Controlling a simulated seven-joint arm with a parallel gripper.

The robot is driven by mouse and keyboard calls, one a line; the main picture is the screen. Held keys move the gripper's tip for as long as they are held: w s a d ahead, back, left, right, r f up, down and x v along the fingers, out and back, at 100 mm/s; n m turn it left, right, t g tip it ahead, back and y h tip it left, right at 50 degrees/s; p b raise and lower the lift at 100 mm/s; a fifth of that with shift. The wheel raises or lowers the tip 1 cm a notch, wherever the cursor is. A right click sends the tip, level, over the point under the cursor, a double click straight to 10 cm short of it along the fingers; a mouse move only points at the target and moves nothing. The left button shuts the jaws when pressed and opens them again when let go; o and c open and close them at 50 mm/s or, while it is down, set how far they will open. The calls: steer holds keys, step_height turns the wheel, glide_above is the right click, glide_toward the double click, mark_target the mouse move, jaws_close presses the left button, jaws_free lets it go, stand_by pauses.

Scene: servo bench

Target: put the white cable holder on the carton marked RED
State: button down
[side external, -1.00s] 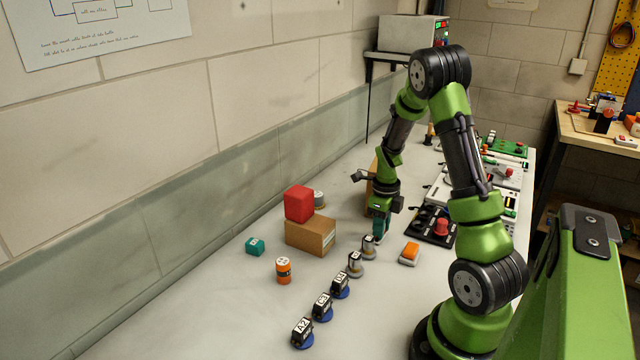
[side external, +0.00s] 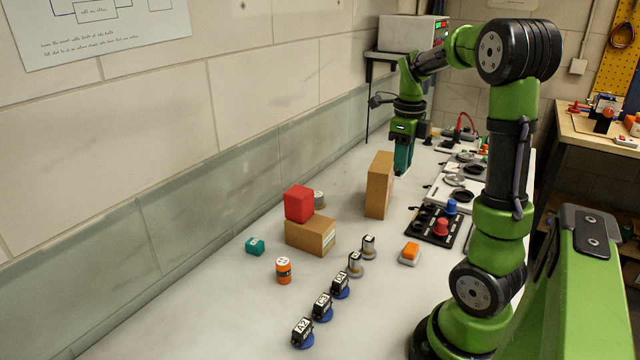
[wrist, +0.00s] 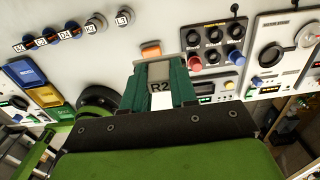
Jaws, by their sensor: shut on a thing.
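My gripper (side external: 402,165) is above the far part of the bench, beyond the tall carton. Its teal fingers are shut on a pale grey piece marked R2 (wrist: 160,72), shown between them in the wrist view. I cannot tell for sure that this piece is the white cable holder. A low brown carton (side external: 318,240) stands mid-bench with a red block (side external: 299,203) on its left part. A taller brown carton (side external: 379,185) stands upright further back, apart from it. I cannot read RED on either carton.
A row of labelled black pieces on blue bases (side external: 322,307) and two grey-based ones (side external: 368,246) lies in front. A teal block (side external: 255,246), orange canister (side external: 283,271) and orange-topped piece (side external: 410,253) stand nearby. Panels with knobs (side external: 435,225) line the right side.

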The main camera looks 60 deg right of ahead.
steer(key=w+d, duration=0.3)
steer(key=w+d+f, duration=0.1)
steer(key=w+d, duration=0.2)
steer(key=d, duration=0.1)
steer(key=w+d, duration=0.3)
steer(key=d, duration=0.1)
steer(key=shift+w+d+f, duration=0.25)
steer(key=shift+w, duration=0.1)
steer(key=shift+w+d+f, duration=0.1)
steer(key=shift+w+f, duration=0.05)
steer(key=shift+f, duration=1.6)
steer(key=shift+f, duration=0.1)
steer(key=c, duration=0.9)
jaws_free()
